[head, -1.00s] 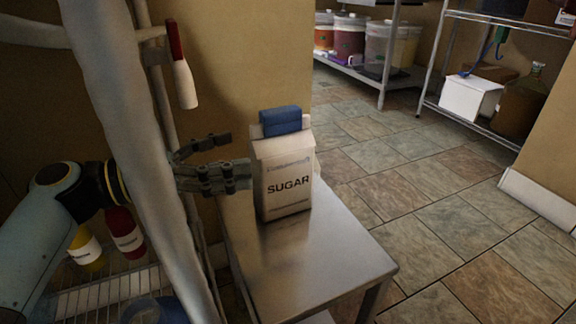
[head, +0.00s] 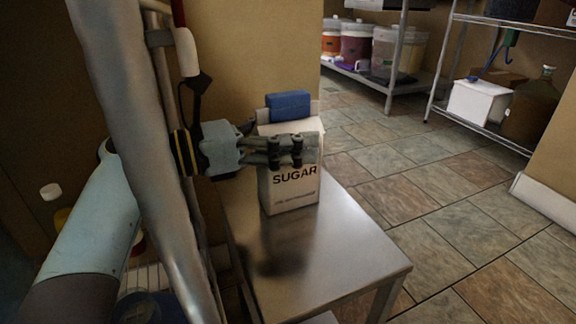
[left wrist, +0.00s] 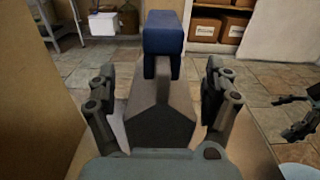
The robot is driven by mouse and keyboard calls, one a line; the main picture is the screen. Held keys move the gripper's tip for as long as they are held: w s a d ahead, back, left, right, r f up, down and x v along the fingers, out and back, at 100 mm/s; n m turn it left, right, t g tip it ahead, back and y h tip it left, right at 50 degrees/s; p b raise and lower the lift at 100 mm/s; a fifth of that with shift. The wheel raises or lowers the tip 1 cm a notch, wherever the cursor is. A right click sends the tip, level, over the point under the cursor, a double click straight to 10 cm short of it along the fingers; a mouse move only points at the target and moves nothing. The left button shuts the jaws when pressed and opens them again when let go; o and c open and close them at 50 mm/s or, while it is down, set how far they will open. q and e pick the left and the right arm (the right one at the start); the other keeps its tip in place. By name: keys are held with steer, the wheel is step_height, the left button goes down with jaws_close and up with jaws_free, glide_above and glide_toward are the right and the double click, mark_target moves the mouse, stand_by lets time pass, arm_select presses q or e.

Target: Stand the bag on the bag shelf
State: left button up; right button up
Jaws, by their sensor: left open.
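The bag is a cream paper bag marked SUGAR (head: 291,190), with a blue block-like top (head: 289,106). It stands upright on a metal table (head: 335,255). My left gripper (head: 300,150) is open, and its fingers reach across the upper front of the bag in the head view. In the left wrist view the bag (left wrist: 158,115) and its blue top (left wrist: 163,32) sit between the two spread fingers (left wrist: 160,100), with gaps at both sides. Dark fingers at the right edge of that view look like my right gripper (left wrist: 300,118); its opening is unclear. I cannot tell which shelf is the bag shelf.
A metal post (head: 150,150) stands left of the table, with a white-handled tool (head: 187,53) hanging by it. A rack with tubs (head: 360,42) stands at the back. A wire rack (head: 490,128) holds a white box (head: 478,101) at right. The tiled floor (head: 440,190) is open.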

arm_select(q)
steer(key=shift+c, duration=0.3)
jaws_close()
steer(key=shift+r, duration=0.1)
